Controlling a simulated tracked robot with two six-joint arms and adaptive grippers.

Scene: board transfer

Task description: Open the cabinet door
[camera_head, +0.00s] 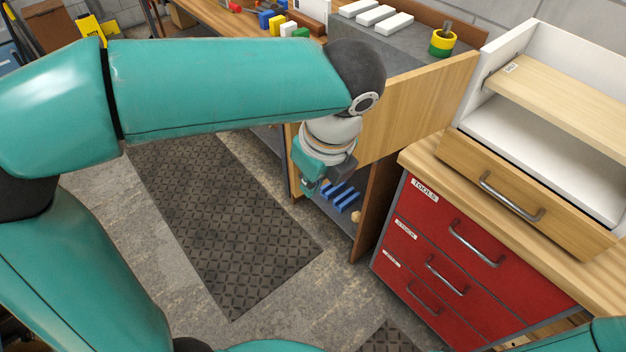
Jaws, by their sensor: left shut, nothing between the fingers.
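The wooden cabinet (418,104) stands at the centre, below a grey top. Its lower front is open at least in part, and blue items (345,198) show on a shelf inside. A brown upright panel (374,200) bounds the opening on the right; I cannot tell whether it is the door or a side wall. A small round wooden knob (356,215) shows beside it. My left gripper (311,189) is shut and empty, pointing down in front of the opening's left part. My left wrist and arm hide part of the cabinet. My right gripper is out of view.
A red tool chest (445,250) with metal handles stands on the right, under a wooden drawer (520,190) and white shelf unit. A dark mat (220,225) covers clear floor.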

